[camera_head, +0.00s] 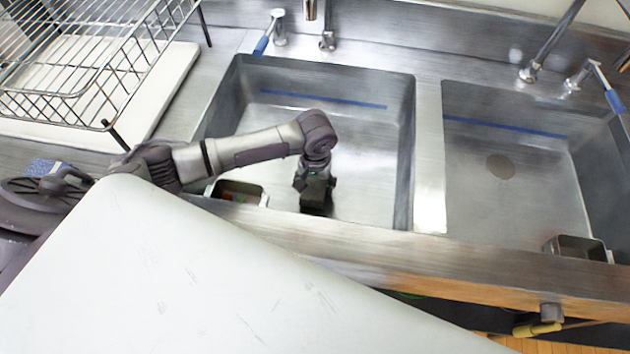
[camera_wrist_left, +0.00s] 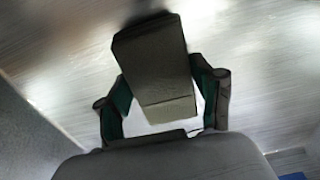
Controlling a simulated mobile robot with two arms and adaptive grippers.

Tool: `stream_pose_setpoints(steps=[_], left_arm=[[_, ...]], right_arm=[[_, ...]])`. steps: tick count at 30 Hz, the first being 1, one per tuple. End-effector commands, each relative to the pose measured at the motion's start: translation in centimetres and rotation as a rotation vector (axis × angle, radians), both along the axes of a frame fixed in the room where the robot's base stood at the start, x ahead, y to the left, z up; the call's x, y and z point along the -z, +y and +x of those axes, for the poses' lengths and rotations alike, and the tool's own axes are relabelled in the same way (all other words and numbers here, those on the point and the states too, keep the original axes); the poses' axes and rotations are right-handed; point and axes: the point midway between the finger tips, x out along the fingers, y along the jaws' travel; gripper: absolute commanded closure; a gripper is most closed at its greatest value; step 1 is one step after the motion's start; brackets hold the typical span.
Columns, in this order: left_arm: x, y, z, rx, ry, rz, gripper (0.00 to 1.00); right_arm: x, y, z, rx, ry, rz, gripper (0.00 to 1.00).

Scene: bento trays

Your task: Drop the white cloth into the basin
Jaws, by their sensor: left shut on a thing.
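My left arm reaches over the front rim of the left basin (camera_head: 365,190), a steel sink bowl. My left gripper (camera_head: 316,186) points down inside it. In the left wrist view my left gripper (camera_wrist_left: 165,100) has its green-padded fingers shut on a dark grey-brown block (camera_wrist_left: 152,65). The block looks stiff and boxy, not like a white cloth. I cannot tell whether it touches the basin floor. No white cloth can be made out for certain. My right gripper is not in view.
A right basin (camera_head: 520,205) lies beyond a steel divider (camera_head: 428,160). A small metal container (camera_head: 238,193) with coloured contents sits at the left basin's front left; another (camera_head: 578,247) is at the right basin's front. A wire rack (camera_head: 75,95) stands left. Taps (camera_head: 327,38) line the back.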

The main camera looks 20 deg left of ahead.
Motion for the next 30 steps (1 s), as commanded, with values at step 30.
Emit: stream_pose_setpoints(steps=[30], left_arm=[[-8.9, 0.0, 0.2, 0.001, -0.005, -0.001, 0.08]], right_arm=[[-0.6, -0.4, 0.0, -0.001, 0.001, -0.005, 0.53]])
